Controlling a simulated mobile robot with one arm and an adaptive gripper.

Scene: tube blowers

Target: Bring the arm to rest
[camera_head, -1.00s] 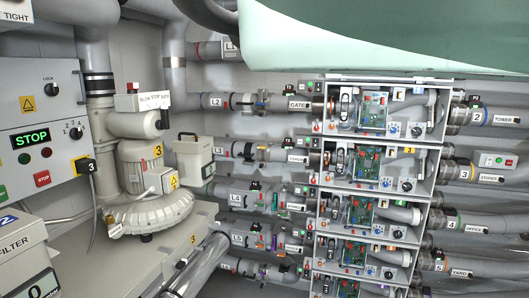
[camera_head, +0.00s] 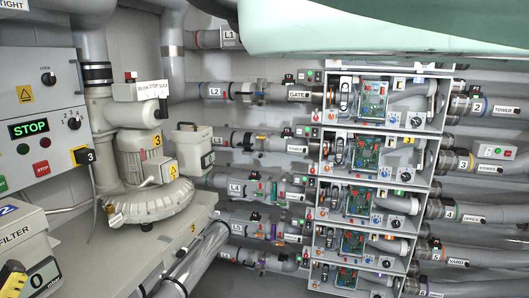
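A large pale green rounded link of my arm (camera_head: 390,28) spans the top of the head view, from the middle to the right edge. A darker curved part of it shows at its left end. My gripper is not in view, so its fingers and anything in them are hidden. No contact between the visible arm link and the equipment can be made out.
A control panel (camera_head: 52,105) with a green STOP display is at left, beside a blower (camera_head: 150,190) on a grey bench. A rack of tube units with circuit boards (camera_head: 385,143) stands at right, with labelled pipes on both sides. A yellow-black object (camera_head: 12,277) is cut off at lower left.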

